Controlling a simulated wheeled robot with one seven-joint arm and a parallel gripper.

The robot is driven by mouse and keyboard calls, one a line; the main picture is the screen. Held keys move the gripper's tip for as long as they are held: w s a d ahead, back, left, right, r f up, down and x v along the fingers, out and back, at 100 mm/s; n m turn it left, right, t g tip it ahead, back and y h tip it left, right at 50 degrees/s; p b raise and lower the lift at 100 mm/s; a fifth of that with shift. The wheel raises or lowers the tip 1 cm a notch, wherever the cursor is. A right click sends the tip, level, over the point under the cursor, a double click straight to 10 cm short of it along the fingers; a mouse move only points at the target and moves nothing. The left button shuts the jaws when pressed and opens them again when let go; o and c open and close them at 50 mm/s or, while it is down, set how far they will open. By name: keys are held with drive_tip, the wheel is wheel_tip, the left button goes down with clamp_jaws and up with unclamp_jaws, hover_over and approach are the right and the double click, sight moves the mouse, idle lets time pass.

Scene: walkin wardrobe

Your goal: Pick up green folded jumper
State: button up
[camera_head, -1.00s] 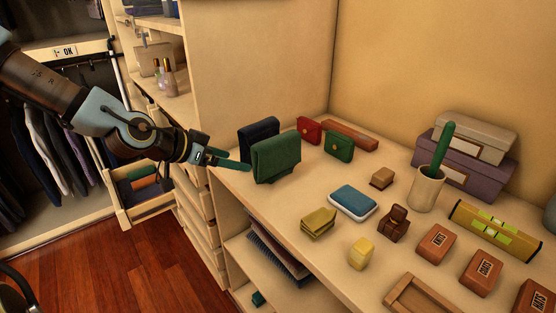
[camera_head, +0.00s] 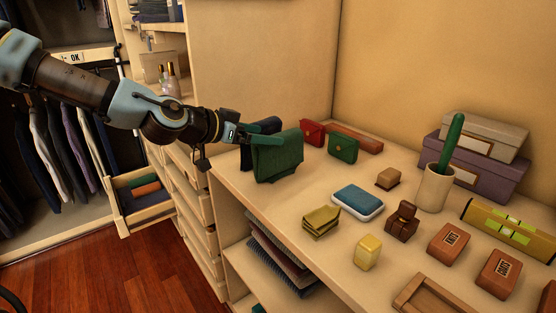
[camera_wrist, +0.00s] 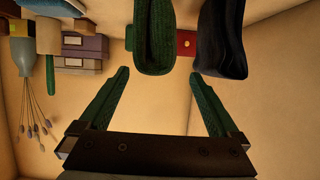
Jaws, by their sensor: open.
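The green folded jumper (camera_head: 278,158) stands upright on the wooden counter in the head view. In the wrist view the green jumper (camera_wrist: 155,38) is straight ahead, between and just beyond my fingertips. My gripper (camera_head: 266,132) has green fingers and reaches in from the left, at the jumper's upper left edge in the head view. In the wrist view my gripper (camera_wrist: 160,73) is open, with nothing between its fingers. A dark navy folded garment (camera_wrist: 221,42) stands beside the jumper, and the jumper partly hides this navy garment (camera_head: 246,150) in the head view.
A red pouch (camera_head: 311,132) and a green pouch (camera_head: 343,149) stand behind and right of the jumper. A blue-topped box (camera_head: 358,201), an olive folded item (camera_head: 321,222) and small boxes fill the front. An open drawer (camera_head: 141,197) is at the left.

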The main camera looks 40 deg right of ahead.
sight(278, 155)
drive_tip(key=x, duration=0.1)
drive_tip(key=p+x, duration=0.1)
drive_tip(key=x, duration=0.1)
drive_tip(key=p+x, duration=0.1)
drive_tip(key=x, duration=0.1)
drive_tip(key=shift+s+f, duration=0.25)
drive_tip(key=shift+f, duration=0.05)
clamp_jaws()
idle(0.5)
drive_tip(key=shift+r, duration=0.1)
